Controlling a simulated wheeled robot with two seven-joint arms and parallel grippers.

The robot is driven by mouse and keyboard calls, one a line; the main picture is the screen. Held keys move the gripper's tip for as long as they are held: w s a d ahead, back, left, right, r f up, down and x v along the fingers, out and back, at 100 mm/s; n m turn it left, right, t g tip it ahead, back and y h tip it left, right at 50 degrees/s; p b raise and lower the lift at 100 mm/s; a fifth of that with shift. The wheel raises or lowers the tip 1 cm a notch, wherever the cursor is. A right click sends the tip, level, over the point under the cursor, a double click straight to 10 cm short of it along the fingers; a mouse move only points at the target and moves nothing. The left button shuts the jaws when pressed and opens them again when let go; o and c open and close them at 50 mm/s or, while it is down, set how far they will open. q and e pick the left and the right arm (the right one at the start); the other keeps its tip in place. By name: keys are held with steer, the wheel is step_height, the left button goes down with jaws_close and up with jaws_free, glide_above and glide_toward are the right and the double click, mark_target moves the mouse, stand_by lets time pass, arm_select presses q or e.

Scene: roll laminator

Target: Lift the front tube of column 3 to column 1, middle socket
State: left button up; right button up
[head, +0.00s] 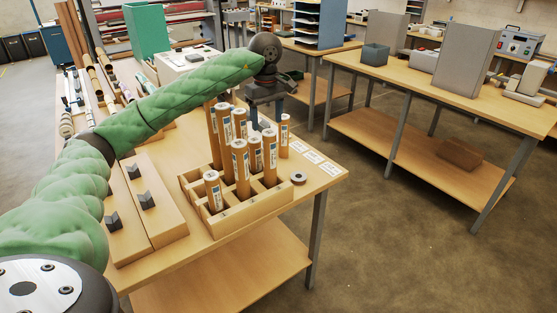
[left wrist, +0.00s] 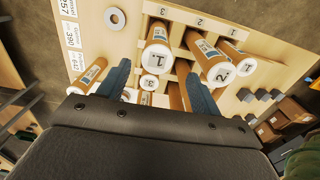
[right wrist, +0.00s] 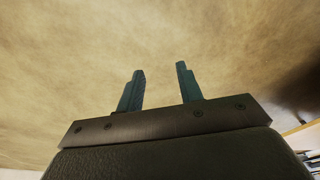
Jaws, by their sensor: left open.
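The wooden rack (head: 250,212) stands on the near table and holds several brown tubes with white caps. In the left wrist view the rack's edge (left wrist: 200,22) carries the numbers 3, 2, 1. The tube nearest the number 3 (left wrist: 157,33) has a cap marked 1; in the head view it appears to be the right-hand tube (head: 270,153). My left gripper (head: 265,116) is open above the rack's back right, fingers apart, with that cap seen between them and nothing gripped. My right gripper (right wrist: 160,75) is open and empty above the floor. Tubes partly hide the sockets.
A lone tube (head: 284,140) stands right of the rack, by white number cards (head: 312,157). A grey ring (head: 298,178) lies near the rack's right corner. Wooden blocks with dark stops (head: 147,200) lie to the left. Other tubes crowd the rack.

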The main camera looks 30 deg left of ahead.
mark_target(269, 132)
arm_select(q)
steer(key=shift+w, duration=0.1)
steer(key=shift+f+p, duration=0.45)
steer(key=shift+f, duration=0.6)
steer(key=shift+w+d+f+p, duration=0.1)
steer(key=shift+f+p, duration=0.35)
steer(key=shift+p, duration=0.1)
step_height(269, 132, down, 3)
steer(key=shift+d+f+p, duration=0.1)
steer(key=shift+d+p, duration=0.05)
steer(key=shift+p, duration=1.05)
steer(key=shift+f, duration=0.6)
arm_select(e)
steer(key=s+d+f, duration=0.4)
steer(key=s+f, duration=0.3)
steer(key=f, duration=0.1)
steer(key=shift+f, duration=0.3)
steer(key=shift+w, duration=0.1)
